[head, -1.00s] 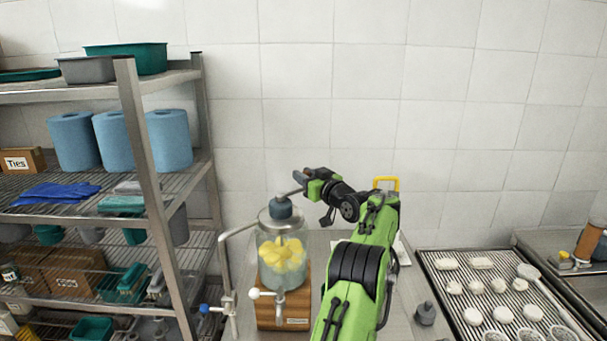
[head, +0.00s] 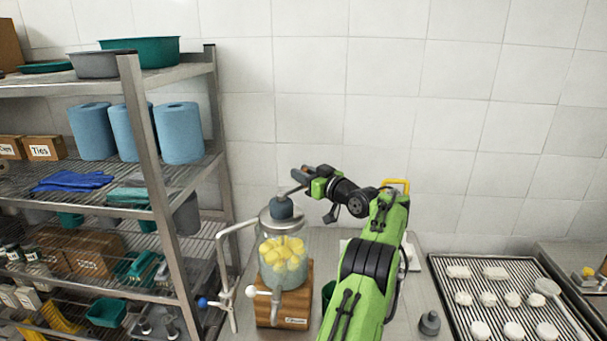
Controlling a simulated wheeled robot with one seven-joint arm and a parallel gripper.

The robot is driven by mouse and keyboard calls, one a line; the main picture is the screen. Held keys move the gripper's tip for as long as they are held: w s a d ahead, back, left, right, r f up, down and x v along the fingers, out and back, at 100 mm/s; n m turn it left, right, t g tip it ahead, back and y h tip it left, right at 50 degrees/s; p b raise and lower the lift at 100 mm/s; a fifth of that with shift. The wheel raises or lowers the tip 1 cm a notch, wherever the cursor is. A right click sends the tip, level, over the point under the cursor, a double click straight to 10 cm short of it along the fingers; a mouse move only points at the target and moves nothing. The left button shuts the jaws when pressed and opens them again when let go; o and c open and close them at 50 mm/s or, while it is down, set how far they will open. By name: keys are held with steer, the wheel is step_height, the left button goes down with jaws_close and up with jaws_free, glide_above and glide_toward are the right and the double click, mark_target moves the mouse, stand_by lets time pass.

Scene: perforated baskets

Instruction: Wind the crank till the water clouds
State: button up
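A glass jar (head: 301,238) with a grey metal lid stands on a wooden base (head: 296,304). Yellow lumps (head: 284,252) fill its middle, and the liquid around and below them looks pale and greyish. A dark gear housing (head: 281,207) tops the lid, with a thin crank arm (head: 294,189) reaching up and right towards my gripper. My gripper (head: 299,176) is at the crank's outer end, above and slightly right of the jar. Its fingers and the crank end overlap at small size, so I cannot tell whether they are closed on the handle.
A bent steel pipe (head: 220,250) and levers with blue and white knobs stand at the jar's left. A wire shelf rack (head: 160,190) rises further left. A dark weight (head: 429,323) and a ribbed tray (head: 470,327) with pale pieces are at right.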

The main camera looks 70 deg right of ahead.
steer(key=o, duration=0.4)
steer(key=shift+s, duration=0.1)
steer(key=b+v, duration=0.5)
steer(key=v, duration=1)
steer(key=shift+s+a, duration=0.15)
steer(key=shift+s, duration=0.2)
